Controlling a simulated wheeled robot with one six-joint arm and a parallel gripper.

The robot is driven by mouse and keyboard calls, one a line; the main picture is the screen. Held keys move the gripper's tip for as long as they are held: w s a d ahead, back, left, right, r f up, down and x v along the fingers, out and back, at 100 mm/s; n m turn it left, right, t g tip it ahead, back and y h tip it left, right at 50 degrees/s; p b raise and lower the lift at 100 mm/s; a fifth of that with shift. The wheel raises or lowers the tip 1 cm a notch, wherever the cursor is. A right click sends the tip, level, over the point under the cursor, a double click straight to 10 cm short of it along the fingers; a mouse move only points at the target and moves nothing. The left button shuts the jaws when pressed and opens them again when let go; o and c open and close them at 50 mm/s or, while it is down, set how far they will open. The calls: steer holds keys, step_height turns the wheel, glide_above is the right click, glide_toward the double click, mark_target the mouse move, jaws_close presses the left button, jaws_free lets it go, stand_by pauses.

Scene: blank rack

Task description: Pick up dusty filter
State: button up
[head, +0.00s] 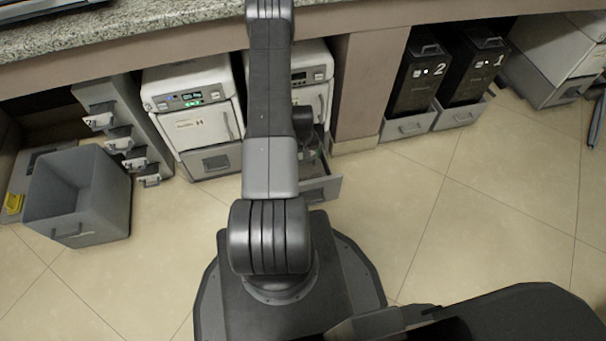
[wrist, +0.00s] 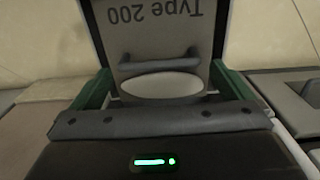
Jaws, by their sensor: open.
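In the wrist view a grey-brown panel (wrist: 150,38) marked "Type 200", upside down, has a dark bar handle. It appears to be the filter, though I cannot make out dust on it. A pale oval shows just below the handle. My gripper (wrist: 160,76) is open, its green-edged fingers on either side of the handle and apart from it. In the head view my arm reaches to an open drawer (head: 322,190) under the right white machine (head: 318,75). The gripper and most of the drawer's inside are hidden behind the arm there.
A left white machine (head: 192,100) with a lit green display stands beside it. A grey open bin (head: 90,215) and a unit with several handles (head: 125,125) are at left. Black containers 2 (head: 415,85) and 1 (head: 473,75) stand at right. A granite counter (head: 150,25) overhangs.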

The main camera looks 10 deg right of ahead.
mark_target(303, 161)
step_height(303, 161, down, 4)
steer(key=shift+d+f+b, duration=0.1)
steer(key=shift+f+b, duration=0.1)
steer(key=shift+b, duration=0.45)
steer(key=shift+r, duration=0.1)
steer(key=shift+c, duration=0.2)
steer(key=c, duration=1.7)
